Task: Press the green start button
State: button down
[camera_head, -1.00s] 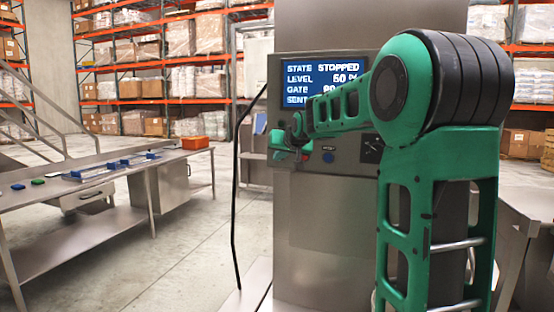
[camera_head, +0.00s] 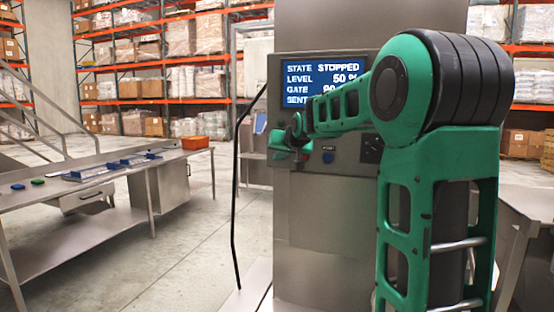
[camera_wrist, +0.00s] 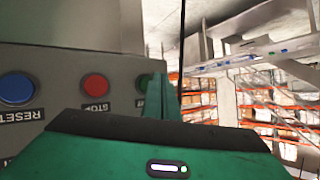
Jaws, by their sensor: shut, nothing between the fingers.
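The green start button (camera_wrist: 143,82) shows in the wrist view at the right end of the button row, partly hidden behind my gripper's finger. My gripper (camera_wrist: 162,84) is shut and empty, its tip overlapping the button's right side in the picture. I cannot tell whether it touches the button. In the head view my gripper (camera_head: 283,153) is at the left part of the grey control panel (camera_head: 345,168), and the start button is hidden there. The screen (camera_head: 318,75) reads STATE STOPPED and LEVEL 50 %.
The red STOP button (camera_wrist: 95,87) and blue RESET button (camera_wrist: 16,88) sit beside the green one. A black rotary knob (camera_head: 372,148) is to their right in the head view. A steel bench (camera_head: 90,185) stands at left.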

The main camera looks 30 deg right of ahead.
jog(key=shift+d, duration=0.15)
jog(key=shift+w+d, duration=0.2)
jog(key=shift+w, duration=0.05)
jog(key=shift+w+d+r, duration=0.1)
jog(key=shift+w+d, duration=0.1)
jog(key=shift+d, duration=0.15)
dwell(1.0)
dwell(0.3)
jog(key=shift+s+a, duration=0.5)
jog(key=shift+a, duration=0.2)
jog(key=shift+a, duration=0.1)
jog(key=shift+s+a, duration=1.55)
jog(key=shift+a, duration=0.3)
